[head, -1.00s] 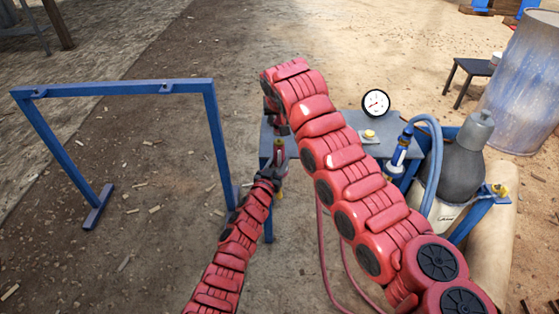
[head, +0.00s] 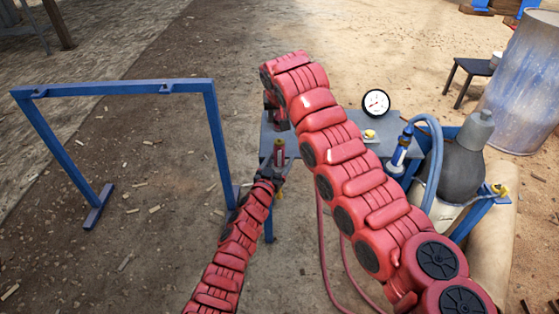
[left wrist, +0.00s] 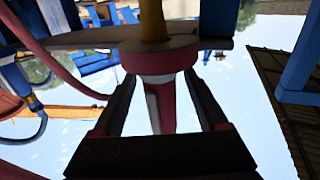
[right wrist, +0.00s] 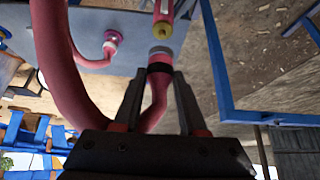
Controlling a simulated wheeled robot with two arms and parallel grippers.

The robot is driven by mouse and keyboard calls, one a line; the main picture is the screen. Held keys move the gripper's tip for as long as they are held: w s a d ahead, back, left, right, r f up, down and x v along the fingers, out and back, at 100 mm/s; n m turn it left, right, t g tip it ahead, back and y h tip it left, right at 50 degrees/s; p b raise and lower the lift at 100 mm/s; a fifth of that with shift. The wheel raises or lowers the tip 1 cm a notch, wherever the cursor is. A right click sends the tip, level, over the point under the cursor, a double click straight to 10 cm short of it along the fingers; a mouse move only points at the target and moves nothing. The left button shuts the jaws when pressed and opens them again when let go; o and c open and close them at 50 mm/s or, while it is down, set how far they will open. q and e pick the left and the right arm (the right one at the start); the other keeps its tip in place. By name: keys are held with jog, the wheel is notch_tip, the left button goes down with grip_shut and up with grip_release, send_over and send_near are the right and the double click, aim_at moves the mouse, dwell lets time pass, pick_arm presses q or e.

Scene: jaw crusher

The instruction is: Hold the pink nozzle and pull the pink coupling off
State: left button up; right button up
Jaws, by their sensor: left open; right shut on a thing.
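The pink nozzle (head: 279,153) stands upright at the bench's left end in the head view, its brass-coloured tip uncovered. My left gripper (head: 275,172) is open at it. In the left wrist view a pink body (left wrist: 160,61) with a brass-coloured stem lies between the spread fingers (left wrist: 160,92). My right gripper (right wrist: 158,84) is shut on the pink coupling (right wrist: 159,64), which has a grey collar, a black band and a pink hose. The coupling is apart from the nozzle (right wrist: 164,17), with a small gap. In the head view my right arm hides most of that gripper.
A grey bench (head: 381,125) carries a round gauge (head: 376,103) and a yellow-topped fitting (head: 369,134). A blue hose fitting (head: 402,147) and a grey cylinder (head: 463,160) stand right. A blue frame (head: 120,87) stands left, with open ground before it.

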pick_arm(q)
jog(key=shift+s+a+f, duration=0.15)
jog(key=shift+s+a, duration=0.05)
jog(key=shift+s, duration=0.15)
jog(key=v, duration=1.1)
jog(key=shift+s, duration=0.15)
